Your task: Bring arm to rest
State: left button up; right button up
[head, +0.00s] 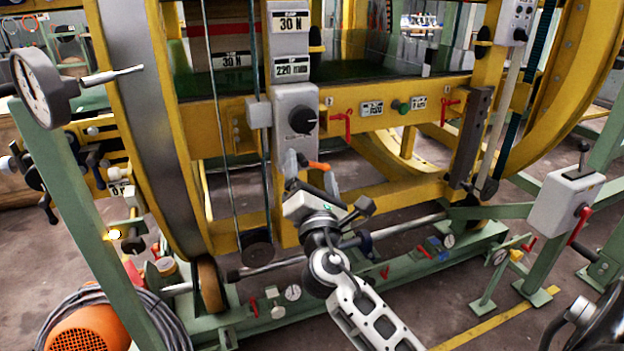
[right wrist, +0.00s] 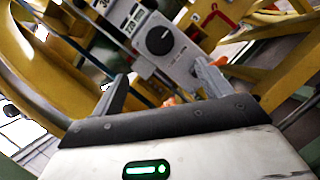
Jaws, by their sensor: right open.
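My right gripper (head: 311,169) is raised in front of the yellow ring machine, its arm coming up from the bottom of the head view. Its two fingers are spread apart with nothing clearly held between them. A small orange handle (head: 319,165) shows at the fingers, below the grey control box (head: 296,108) with a black knob. In the right wrist view, the open fingers (right wrist: 163,74) point toward that box (right wrist: 165,50). Orange parts show low between the fingers and beside the right one; I cannot tell whether they touch. My left gripper is not in view.
The yellow ring frame (head: 222,128) stands close ahead. A green post with a round gauge (head: 38,88) is at left, above an orange motor (head: 90,328) and coiled cable. A grey lever box (head: 562,203) stands at right. Some floor at the lower right is open.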

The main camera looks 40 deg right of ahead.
jog(key=shift+s+a+f, duration=0.1)
jog(key=shift+s+a, duration=0.1)
jog(key=shift+s, duration=0.15)
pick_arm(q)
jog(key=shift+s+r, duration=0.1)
pick_arm(e)
jog(key=s+a+f+m+g+y+p, duration=0.1)
jog(key=s+a+f+m+g+y, duration=0.1)
jog(key=s+a+f+m+y, duration=0.3)
jog(key=s+a+f+m+g+y+p, duration=0.1)
jog(key=f+m, duration=0.1)
jog(key=f, duration=0.6)
pick_arm(q)
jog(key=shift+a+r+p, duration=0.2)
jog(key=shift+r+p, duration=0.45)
jog(key=shift+p, duration=0.5)
pick_arm(e)
jog(key=s+a+f+m+g+y, duration=0.2)
jog(key=s+a+f+m+y, duration=0.1)
jog(key=s+a+m, duration=0.3)
jog(key=s+a+f+m+g+y, duration=0.3)
jog(key=s+a+f+m+y, duration=0.1)
jog(key=s+a+f+m, duration=0.1)
jog(key=s+a+m, duration=0.1)
jog(key=s+m, duration=0.1)
jog(key=s, duration=0.1)
jog(key=shift+a+y, duration=0.15)
jog(key=shift+y, duration=0.15)
